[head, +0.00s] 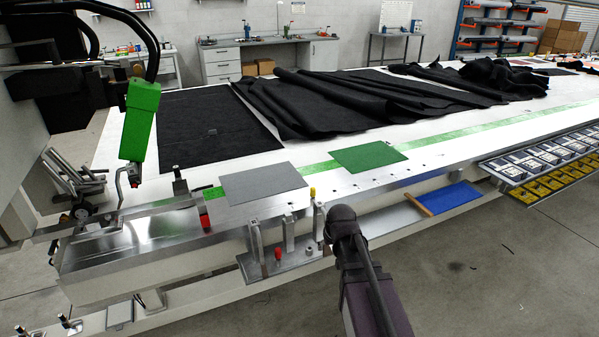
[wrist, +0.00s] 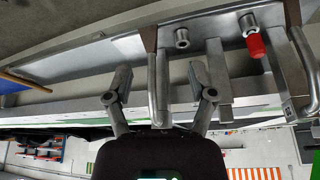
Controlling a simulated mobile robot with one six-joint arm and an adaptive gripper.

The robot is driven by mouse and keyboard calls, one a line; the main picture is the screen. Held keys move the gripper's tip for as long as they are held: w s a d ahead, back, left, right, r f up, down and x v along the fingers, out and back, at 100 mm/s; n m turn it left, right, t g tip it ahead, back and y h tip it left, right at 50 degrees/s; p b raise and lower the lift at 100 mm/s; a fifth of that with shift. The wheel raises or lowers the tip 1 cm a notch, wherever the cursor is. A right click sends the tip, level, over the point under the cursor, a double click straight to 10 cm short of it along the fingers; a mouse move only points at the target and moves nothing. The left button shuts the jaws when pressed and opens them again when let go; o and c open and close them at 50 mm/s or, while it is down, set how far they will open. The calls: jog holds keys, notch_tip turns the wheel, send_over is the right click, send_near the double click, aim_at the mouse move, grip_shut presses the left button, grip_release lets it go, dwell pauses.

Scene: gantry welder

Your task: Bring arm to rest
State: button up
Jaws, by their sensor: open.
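My arm rises from the bottom of the head view, dark, with its upper end in front of the long white table's (head: 420,165) front edge. The fingers cannot be made out there. In the wrist view my gripper (wrist: 160,80) shows two metal fingers spread apart, with nothing held between them. Beyond the fingers is a metal bracket (wrist: 230,60) with posts and a red-tipped piece (wrist: 256,47).
A grey sheet (head: 262,184) and a green sheet (head: 369,156) lie on the table near the front. Black cloth (head: 345,100) covers much of its back. A green welding tool (head: 137,120) hangs at left. Parts trays (head: 540,160) jut out at right. Floor at lower right is clear.

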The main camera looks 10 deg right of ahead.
jog(key=s+f+g, duration=0.1)
jog(key=s+g, duration=0.3)
jog(key=s, duration=1)
jog(key=shift+a+f+m+g, duration=0.2)
jog(key=shift+a+m+g, duration=0.1)
jog(key=shift+a, duration=0.15)
dwell(0.8)
jog(key=shift+c, duration=0.2)
jog(key=shift+c, duration=0.8)
